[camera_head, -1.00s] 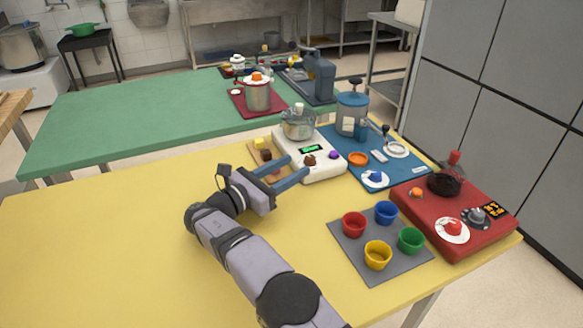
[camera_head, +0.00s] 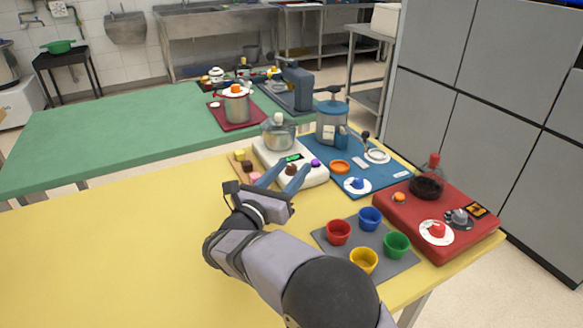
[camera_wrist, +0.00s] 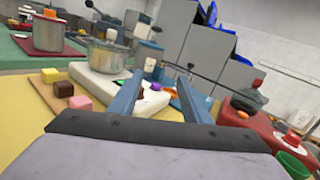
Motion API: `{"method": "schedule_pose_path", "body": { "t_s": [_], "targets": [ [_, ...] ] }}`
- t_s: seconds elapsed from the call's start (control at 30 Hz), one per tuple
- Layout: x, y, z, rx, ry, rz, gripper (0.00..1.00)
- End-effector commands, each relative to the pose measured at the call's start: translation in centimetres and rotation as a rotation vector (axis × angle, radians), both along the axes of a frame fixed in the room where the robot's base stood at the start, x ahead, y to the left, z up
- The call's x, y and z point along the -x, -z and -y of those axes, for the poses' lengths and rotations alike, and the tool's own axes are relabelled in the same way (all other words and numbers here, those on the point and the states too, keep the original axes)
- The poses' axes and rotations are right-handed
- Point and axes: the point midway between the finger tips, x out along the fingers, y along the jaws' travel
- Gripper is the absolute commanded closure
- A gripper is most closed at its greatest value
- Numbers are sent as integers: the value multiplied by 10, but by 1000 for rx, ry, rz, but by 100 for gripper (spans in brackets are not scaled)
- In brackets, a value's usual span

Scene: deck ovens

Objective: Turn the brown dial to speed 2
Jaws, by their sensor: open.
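The brown dial (camera_head: 291,169) is on the front of a white mixer base (camera_head: 312,178) with a small green display (camera_head: 293,158). In the wrist view the dial (camera_wrist: 141,94) is partly hidden by my left finger. My gripper (camera_head: 287,175) is open, its two blue fingers pointing at the base, with the dial showing between their tips in the head view. In the wrist view the finger tips (camera_wrist: 160,78) reach over the base front. I cannot tell whether a finger touches the dial. The dial's speed marks are too small to read.
A purple knob (camera_head: 315,163) is right of the dial, and a clear bowl (camera_head: 278,134) stands on the base. Small blocks (camera_head: 247,166) lie on a board at left. A blue mat (camera_head: 385,178) and colored cups (camera_head: 338,232) are at right. The yellow table (camera_head: 110,235) is clear at left.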

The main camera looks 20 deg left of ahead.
Motion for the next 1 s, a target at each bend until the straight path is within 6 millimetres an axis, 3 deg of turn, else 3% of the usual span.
{"method": "schedule_pose_path", "body": {
  "t_s": [0.03, 0.1, 0.27, 0.63, 1.0],
  "targets": [
    [3, 19, -3, 11, -40, -23, 56],
    [5, 34, -10, -15, -97, -42, 56],
    [3, 39, -23, -123, -145, -50, 56],
    [-3, 39, -22, -166, -145, -46, 56],
    [-46, 39, -19, -165, -143, -46, 56]
  ]
}}
